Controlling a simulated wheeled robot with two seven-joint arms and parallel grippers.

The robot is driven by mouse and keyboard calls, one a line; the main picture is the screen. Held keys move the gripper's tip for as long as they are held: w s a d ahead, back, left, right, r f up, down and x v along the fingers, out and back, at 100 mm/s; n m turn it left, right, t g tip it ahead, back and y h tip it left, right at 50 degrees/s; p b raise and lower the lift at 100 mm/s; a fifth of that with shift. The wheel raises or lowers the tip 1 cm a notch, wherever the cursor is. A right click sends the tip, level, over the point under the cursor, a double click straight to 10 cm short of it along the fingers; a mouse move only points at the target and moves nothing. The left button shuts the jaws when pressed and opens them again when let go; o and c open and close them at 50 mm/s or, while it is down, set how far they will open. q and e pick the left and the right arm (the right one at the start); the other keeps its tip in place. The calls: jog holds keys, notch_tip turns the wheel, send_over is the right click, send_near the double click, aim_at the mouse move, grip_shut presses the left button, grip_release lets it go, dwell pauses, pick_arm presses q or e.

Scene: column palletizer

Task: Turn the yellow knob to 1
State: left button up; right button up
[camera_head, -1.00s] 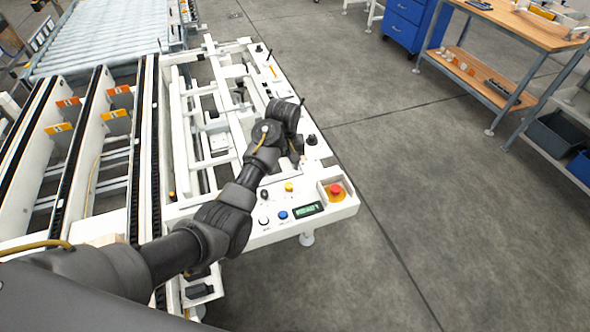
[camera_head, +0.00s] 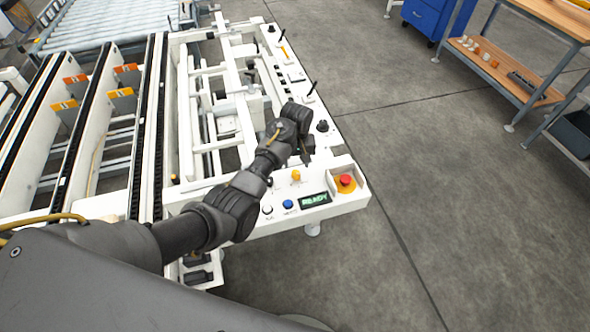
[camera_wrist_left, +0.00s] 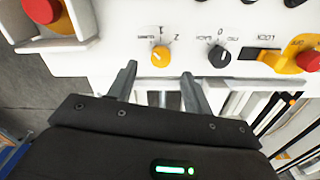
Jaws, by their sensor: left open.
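The yellow knob (camera_head: 296,175) is on the near end of the white control panel (camera_head: 256,225), left of the emergency stop. In the left wrist view the yellow knob (camera_wrist_left: 161,56) has printed marks around it, with "1" and "2" legible. I cannot clearly tell which mark it points at. My left gripper (camera_head: 306,157) is just beyond the knob in the head view. In the left wrist view my left gripper (camera_wrist_left: 158,70) is open and empty, its two fingers to either side of the knob's line but short of it. My right gripper is not in view.
A black knob (camera_wrist_left: 219,57) sits beside the yellow one. A red emergency stop (camera_head: 345,181), a blue button (camera_head: 288,204), a white button (camera_head: 267,209) and a green "READY" display (camera_head: 314,200) are close by. Open floor lies right of the panel.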

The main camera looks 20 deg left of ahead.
aim_at(296, 173)
pick_arm(q)
jog(key=shift+a+f, duration=0.1)
jog(key=shift+f, duration=2.6)
